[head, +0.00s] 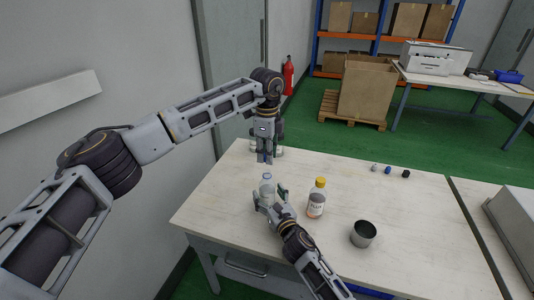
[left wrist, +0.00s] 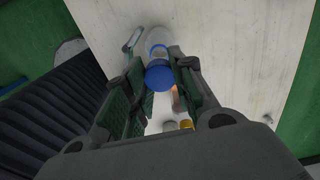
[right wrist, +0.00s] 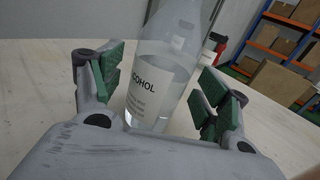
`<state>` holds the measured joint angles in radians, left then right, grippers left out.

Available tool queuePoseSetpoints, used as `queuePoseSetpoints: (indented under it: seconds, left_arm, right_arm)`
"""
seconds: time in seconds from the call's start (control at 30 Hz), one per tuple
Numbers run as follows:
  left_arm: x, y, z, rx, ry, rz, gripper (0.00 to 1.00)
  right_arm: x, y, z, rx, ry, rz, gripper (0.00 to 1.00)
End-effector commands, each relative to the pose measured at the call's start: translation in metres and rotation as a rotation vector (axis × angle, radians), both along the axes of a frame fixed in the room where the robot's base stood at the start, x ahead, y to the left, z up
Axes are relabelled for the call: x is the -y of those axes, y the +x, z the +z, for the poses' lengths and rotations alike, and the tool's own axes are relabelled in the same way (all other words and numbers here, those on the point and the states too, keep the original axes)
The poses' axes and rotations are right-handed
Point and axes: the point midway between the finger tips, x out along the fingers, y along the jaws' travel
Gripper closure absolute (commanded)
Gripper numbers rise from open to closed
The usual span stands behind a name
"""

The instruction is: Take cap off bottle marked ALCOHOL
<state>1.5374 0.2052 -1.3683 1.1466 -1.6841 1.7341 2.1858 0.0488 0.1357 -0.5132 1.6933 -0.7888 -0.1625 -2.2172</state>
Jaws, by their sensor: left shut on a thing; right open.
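The clear bottle marked ALCOHOL (right wrist: 160,85) stands on the table between the open fingers of my right gripper (right wrist: 155,95). Its label is white with black letters, and its top is out of the right wrist view. In the head view the bottle (head: 267,184) shows no blue cap on its top. My left gripper (head: 264,160) is above the bottle, with a small gap between them. In the left wrist view my left gripper (left wrist: 165,85) is shut on a blue cap (left wrist: 160,77). My right gripper (head: 268,203) is low beside the bottle in the head view.
A metal cup (head: 363,234) is farther right. Three small items, one white (head: 374,167), one blue (head: 388,170) and one black (head: 406,174), lie near the back edge. The table's right part is mostly clear.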

Motion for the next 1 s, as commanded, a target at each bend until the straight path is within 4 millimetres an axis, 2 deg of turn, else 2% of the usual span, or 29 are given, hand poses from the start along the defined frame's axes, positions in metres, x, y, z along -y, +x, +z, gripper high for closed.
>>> queuePoseSetpoints:
  seconds: [1.0]
  left_arm:
    - [0.0, 0.0, 0.0, 0.0, 0.0, 0.0, 1.0]
  right_arm:
    - [0.036, -0.087, -0.001, -0.002, -0.001, 0.0, 0.25]
